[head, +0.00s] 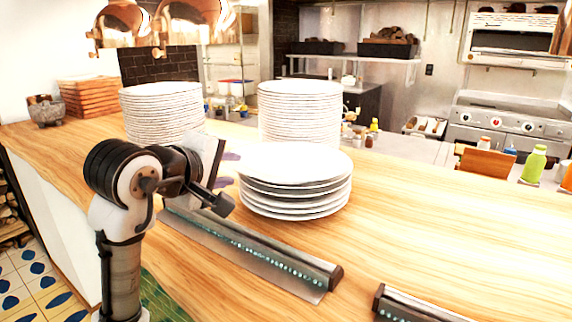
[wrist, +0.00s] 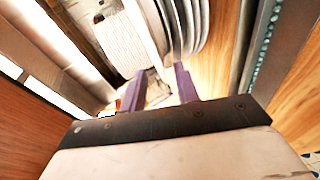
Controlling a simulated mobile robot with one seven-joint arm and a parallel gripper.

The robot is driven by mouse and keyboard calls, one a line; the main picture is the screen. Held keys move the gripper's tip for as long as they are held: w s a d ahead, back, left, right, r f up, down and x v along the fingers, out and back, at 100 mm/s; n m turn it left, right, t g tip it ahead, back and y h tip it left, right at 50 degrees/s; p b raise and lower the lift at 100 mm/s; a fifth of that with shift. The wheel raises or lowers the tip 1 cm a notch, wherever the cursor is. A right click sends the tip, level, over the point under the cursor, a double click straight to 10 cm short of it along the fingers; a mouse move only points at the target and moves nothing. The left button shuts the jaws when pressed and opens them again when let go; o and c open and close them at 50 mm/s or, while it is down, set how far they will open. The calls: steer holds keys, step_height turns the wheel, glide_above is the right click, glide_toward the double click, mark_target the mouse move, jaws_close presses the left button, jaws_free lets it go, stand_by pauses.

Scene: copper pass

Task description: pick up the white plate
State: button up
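A short stack of white plates (head: 295,200) stands on the wooden counter. In the wrist view my gripper (wrist: 165,72) shows a gap between the fingers. The edge of the top plate (wrist: 148,30) comes down close to the fingertips there. I cannot tell whether the rim lies between them or touches them. Part of the stack's left edge is near the fingers.
Two tall plate stacks (head: 163,113) (head: 300,112) stand behind. A long metal rail (head: 250,250) lies in front of the short stack, below my arm; another rail (head: 420,305) is at the front right. Copper lamps (head: 190,22) hang above.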

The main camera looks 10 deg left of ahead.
mark_target(240, 168)
steer(key=shift+p+x, duration=0.6)
steer(key=shift+x, duration=2.15)
steer(key=shift+a+f, duration=0.1)
steer(key=shift+c, duration=0.4)
jaws_close()
